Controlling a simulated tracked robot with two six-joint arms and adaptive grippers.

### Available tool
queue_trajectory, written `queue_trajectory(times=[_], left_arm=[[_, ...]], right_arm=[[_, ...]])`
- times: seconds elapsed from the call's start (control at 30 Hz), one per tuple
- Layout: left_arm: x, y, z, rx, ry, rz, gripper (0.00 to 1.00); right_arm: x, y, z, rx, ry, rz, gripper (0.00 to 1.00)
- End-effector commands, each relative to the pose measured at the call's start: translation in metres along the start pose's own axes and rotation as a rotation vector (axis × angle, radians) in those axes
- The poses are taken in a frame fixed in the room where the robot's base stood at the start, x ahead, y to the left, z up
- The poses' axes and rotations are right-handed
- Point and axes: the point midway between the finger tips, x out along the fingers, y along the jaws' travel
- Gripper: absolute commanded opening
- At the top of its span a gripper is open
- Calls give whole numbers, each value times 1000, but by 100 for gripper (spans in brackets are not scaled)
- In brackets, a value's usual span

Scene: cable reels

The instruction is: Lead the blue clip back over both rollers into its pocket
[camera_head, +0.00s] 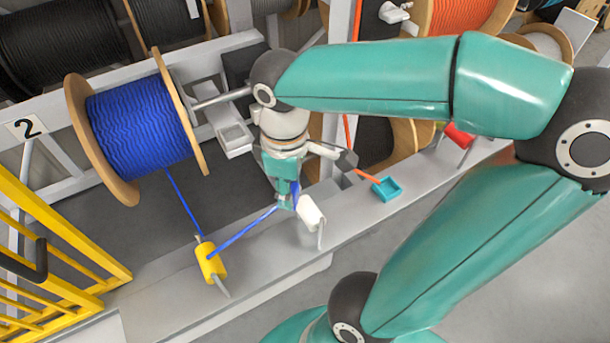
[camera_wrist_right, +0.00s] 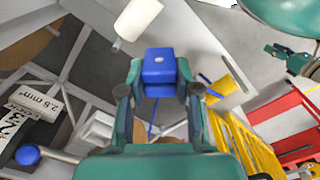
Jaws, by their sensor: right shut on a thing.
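My right gripper (camera_head: 285,201) is shut on the blue clip (camera_head: 295,191), close beside the white roller (camera_head: 312,213). The wrist view shows the clip (camera_wrist_right: 158,68) between both fingertips (camera_wrist_right: 158,92). A blue cable (camera_head: 245,231) runs from the clip down left to the yellow roller (camera_head: 210,262), then up to the blue reel (camera_head: 143,130). The wrist view also shows the white roller (camera_wrist_right: 138,18) and the yellow roller (camera_wrist_right: 222,92). Part of my left gripper (camera_wrist_right: 288,57) seems to show in the wrist view.
The pale rail (camera_head: 250,262) carries both rollers. A red roller (camera_head: 459,136) stands farther right. A yellow railing (camera_head: 60,245) is at the left. A grey tray (camera_head: 234,137) lies behind my right gripper. More reels (camera_head: 60,45) line the back.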

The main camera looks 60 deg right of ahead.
Motion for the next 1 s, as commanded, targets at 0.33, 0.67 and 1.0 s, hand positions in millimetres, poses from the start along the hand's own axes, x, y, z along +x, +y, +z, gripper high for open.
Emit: queue_trajectory(times=[0.33, 0.67, 1.0], left_arm=[[-9, 3, 0, 0, 0, 0, 40], [-13, 5, 0, 0, 0, 0, 40], [-16, 6, 0, 0, 0, 0, 40]], right_arm=[[-1, -30, -30, -5, 0, 1, 0], [0, -59, -58, -5, -1, 1, 0], [0, -87, -87, -4, -1, 1, 0]])
